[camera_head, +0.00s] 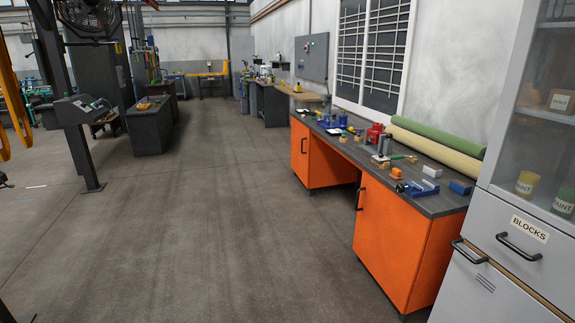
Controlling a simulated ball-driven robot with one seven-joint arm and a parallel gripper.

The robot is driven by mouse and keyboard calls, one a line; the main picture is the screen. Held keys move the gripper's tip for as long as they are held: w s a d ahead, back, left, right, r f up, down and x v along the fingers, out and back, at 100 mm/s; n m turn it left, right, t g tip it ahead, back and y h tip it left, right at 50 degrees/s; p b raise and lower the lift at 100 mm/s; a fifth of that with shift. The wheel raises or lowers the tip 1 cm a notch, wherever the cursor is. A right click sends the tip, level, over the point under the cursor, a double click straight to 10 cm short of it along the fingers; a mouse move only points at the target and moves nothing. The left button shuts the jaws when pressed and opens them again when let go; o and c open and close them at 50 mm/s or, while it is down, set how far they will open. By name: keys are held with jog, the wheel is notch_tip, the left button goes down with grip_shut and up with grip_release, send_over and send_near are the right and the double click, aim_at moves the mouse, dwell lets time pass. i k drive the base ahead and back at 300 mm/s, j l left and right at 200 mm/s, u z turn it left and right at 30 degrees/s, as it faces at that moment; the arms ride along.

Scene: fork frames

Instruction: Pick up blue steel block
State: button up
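A small blue block (460,187) lies on the dark top of the orange workbench (455,205), near its right end by the grey cabinet. I cannot tell from here whether it is steel. A blue tool (415,189), perhaps a vise or clamp, lies to its left near the front edge. A white block (431,171) lies behind and to the left of the blue block. My gripper is not in view.
An orange block (396,173), a red item (375,133) and rolled green (430,137) and cream sheets are on the bench. The grey cabinet (480,285) at right has a drawer labelled BLOCKS (520,240). The floor (220,230) left of the bench is clear.

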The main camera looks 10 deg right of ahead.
aim_at(458, 186)
jog(key=i+j+u, duration=0.2)
jog(key=i, duration=1.6)
jog(key=l, duration=0.1)
